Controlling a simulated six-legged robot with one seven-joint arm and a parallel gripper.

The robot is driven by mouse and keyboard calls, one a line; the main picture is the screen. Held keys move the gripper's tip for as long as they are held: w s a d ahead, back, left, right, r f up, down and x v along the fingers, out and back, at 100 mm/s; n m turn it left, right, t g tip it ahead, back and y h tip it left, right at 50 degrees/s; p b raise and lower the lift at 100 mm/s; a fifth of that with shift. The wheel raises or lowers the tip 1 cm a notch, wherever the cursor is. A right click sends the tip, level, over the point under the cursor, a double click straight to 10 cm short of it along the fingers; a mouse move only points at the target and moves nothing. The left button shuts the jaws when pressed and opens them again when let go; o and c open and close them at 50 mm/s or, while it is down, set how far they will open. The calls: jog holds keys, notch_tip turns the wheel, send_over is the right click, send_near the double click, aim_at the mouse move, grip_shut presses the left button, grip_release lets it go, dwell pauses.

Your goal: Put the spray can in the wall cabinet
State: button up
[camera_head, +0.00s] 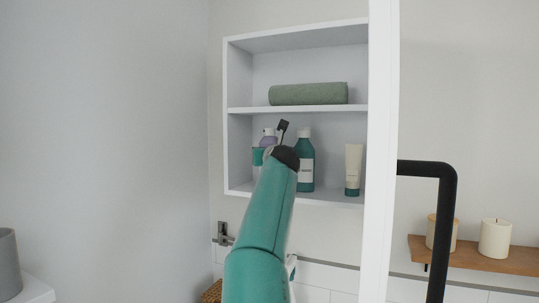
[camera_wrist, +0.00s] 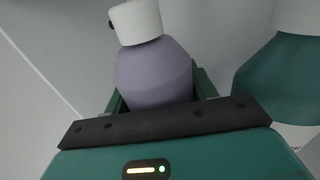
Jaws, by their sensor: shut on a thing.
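The spray can has a purple body (camera_wrist: 155,75) and a white cap. In the wrist view it stands between the two green fingers of my gripper (camera_wrist: 160,90), which is shut on it. In the head view the can's top (camera_head: 268,141) shows in front of or inside the lower compartment of the open white wall cabinet (camera_head: 236,72), left of a teal bottle. My arm hides the can's lower part and most of my gripper, so I cannot tell whether the can touches the cabinet floor.
The teal bottle (camera_head: 306,165) is close to the right of the can. A cream tube (camera_head: 353,168) stands farther right in the lower compartment. A rolled green towel (camera_head: 308,94) lies on the upper shelf. A white upright edge (camera_head: 381,150) borders the cabinet's right side. Candles (camera_head: 495,238) stand on a wooden shelf.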

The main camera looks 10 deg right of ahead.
jog(key=shift+d+f, duration=0.1)
jog(key=shift+f, duration=0.1)
jog(key=o, duration=1.2)
jog(key=shift+r, duration=0.1)
jog(key=shift+s+a+r, duration=0.1)
jog(key=shift+s+a, duration=0.05)
jog(key=shift+s, duration=2.9)
jog(key=shift+s+a, duration=0.1)
jog(key=shift+s, duration=2.9)
